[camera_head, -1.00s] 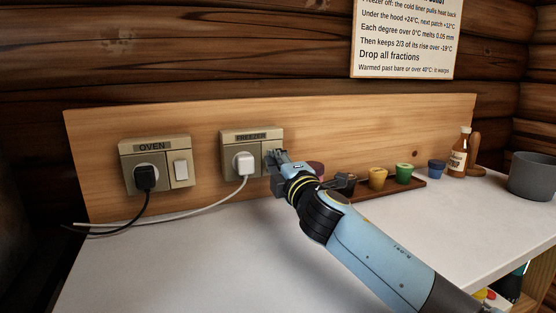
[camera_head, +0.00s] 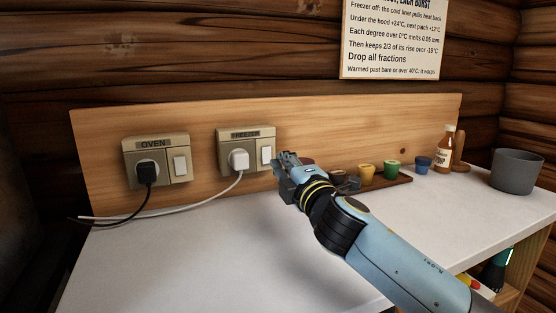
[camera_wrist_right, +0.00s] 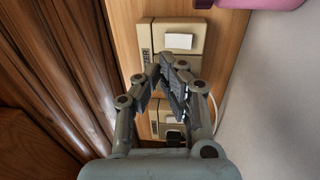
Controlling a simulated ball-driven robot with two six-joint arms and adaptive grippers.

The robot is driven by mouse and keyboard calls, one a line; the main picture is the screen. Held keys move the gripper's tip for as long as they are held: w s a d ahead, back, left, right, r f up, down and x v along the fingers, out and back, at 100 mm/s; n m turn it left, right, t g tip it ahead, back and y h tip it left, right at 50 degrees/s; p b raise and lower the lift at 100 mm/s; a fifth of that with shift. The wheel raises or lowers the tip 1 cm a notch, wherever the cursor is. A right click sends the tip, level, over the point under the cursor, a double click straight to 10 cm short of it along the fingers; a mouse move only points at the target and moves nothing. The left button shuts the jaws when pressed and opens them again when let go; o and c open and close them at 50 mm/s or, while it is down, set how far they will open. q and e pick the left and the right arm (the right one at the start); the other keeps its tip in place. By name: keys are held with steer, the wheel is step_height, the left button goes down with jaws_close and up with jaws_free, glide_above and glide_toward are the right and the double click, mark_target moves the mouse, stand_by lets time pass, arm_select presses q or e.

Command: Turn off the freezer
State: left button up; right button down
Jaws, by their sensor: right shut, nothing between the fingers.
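The freezer outlet plate (camera_head: 247,164), labelled FREEZER, is on the wooden backboard. A white plug (camera_head: 239,159) sits in its socket, and a white rocker switch (camera_head: 266,155) is on its right side. In the right wrist view the switch (camera_wrist_right: 179,41) shows beyond the fingers. My right gripper (camera_head: 280,158) is shut and empty, just to the right of the plate and apart from the switch. It also shows in the right wrist view (camera_wrist_right: 167,66). The fingers there hide part of the plate. I cannot tell which way the switch is set. My left gripper is not in view.
The oven outlet (camera_head: 157,160) with a black plug (camera_head: 147,173) is to the left. Coloured cups on a brown tray (camera_head: 398,182), a sauce bottle (camera_head: 443,152) and a grey pot (camera_head: 516,172) stand right. The white counter (camera_head: 210,255) is clear in front.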

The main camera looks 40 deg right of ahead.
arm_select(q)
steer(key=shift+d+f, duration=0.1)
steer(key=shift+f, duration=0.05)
arm_select(e)
steer(key=s, duration=0.1)
steer(key=s+a, duration=0.1)
steer(key=s, duration=0.3)
steer(key=shift+s+a+r, duration=0.2)
steer(key=shift+s+r, duration=0.05)
steer(key=shift+r, duration=0.15)
